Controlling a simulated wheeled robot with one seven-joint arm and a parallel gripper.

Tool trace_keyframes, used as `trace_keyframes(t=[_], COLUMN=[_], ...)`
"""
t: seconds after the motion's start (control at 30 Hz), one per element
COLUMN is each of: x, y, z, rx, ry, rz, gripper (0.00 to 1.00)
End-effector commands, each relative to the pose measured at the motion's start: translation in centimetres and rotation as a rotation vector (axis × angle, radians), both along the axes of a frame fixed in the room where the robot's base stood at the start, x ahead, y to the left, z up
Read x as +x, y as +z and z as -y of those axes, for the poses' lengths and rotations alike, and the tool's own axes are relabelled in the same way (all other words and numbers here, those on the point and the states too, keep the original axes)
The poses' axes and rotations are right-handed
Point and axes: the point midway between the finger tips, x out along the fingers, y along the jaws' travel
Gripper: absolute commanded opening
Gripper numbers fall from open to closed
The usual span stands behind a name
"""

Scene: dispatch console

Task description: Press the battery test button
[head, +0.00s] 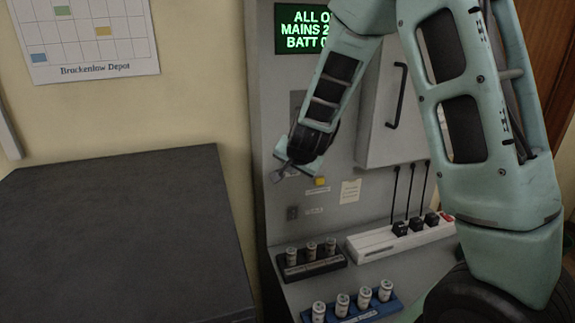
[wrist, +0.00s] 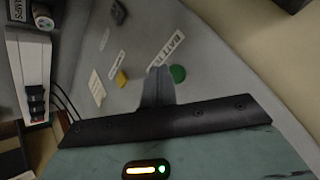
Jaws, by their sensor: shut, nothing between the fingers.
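A round green button (wrist: 178,73) sits on the grey console panel in the wrist view, beside a white label (wrist: 167,50) whose visible letters begin "BATT". My gripper (wrist: 157,72) is shut and empty, its fingertips right next to the green button and the label's end, partly covering that spot. I cannot tell whether the tips touch the panel. In the head view my gripper (head: 278,177) is at the panel's left side, and the green button does not show there. A yellow button (wrist: 122,78) with its own label is to one side; it also shows in the head view (head: 320,182).
A green-lettered screen (head: 303,30) is above, next to a grey cabinet door with a handle (head: 397,95). A paper note (head: 350,191) and a dark switch (head: 292,213) are on the panel. A power strip (head: 385,243), black holder (head: 312,266) and blue holder (head: 350,312) are below.

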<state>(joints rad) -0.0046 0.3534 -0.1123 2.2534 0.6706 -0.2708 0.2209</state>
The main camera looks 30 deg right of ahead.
Motion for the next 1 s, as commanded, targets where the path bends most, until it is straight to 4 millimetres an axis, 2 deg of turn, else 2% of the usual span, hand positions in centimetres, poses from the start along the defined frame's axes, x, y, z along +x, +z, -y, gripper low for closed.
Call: trace_keyframes(t=[1.0], x=[0.88], y=[0.02], z=[0.26], rx=[0.0], ry=[0.0], rz=[0.0], gripper=[0.0])
